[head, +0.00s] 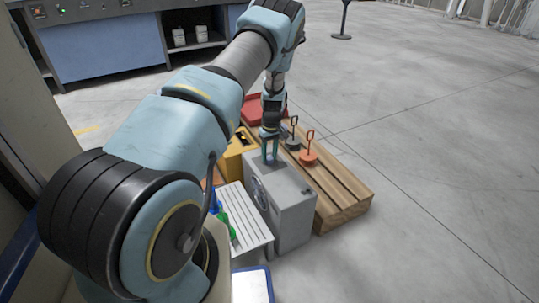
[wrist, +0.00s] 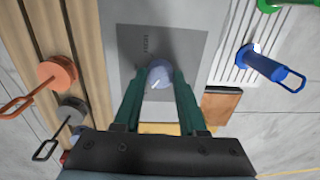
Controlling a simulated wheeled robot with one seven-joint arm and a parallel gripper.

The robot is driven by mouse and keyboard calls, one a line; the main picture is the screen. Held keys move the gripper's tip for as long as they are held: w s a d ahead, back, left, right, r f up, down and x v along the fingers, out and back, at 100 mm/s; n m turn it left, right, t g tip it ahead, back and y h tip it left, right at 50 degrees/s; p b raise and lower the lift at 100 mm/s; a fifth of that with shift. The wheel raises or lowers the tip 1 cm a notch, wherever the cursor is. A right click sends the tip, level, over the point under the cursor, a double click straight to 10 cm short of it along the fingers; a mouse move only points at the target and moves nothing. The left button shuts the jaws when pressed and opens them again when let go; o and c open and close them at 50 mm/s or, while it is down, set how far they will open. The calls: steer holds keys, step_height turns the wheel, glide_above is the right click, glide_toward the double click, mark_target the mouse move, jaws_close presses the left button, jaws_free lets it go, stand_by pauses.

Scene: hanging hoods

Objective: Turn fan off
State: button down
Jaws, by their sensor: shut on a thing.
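A grey box (head: 293,204), which appears to be the fan unit, has a round grille (head: 259,194) on its left side. In the wrist view its top carries a dark grey panel (wrist: 195,50) with small lettering. A round blue-grey knob (wrist: 160,78) with a white pointer mark stands on that panel. My gripper (head: 270,157) reaches down onto the box top. In the wrist view, the green fingers of my gripper (wrist: 162,72) are shut on the knob, one on each side. The pointer slants; I cannot read which setting it marks. The fingers hide the knob in the head view.
A wooden pallet (head: 345,200) beside the box carries orange (head: 309,158) and grey-green (head: 292,144) hooked weights. A white ribbed tray (head: 247,226) with green and blue handled items adjoins the box's left. A yellow bin (head: 236,150) and red tray (head: 250,110) lie behind. Floor at right is clear.

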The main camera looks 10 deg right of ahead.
mark_target(271, 157)
steer(key=shift+n, duration=0.5)
steer(key=shift+c, duration=2.3)
jaws_free()
step_height(271, 157, up, 11)
steer(key=p, duration=0.1)
steer(key=shift+w+d+p, duration=0.15)
steer(key=shift+d+p, duration=0.1)
steer(key=shift+p, duration=0.15)
steer(key=shift+f, duration=0.15)
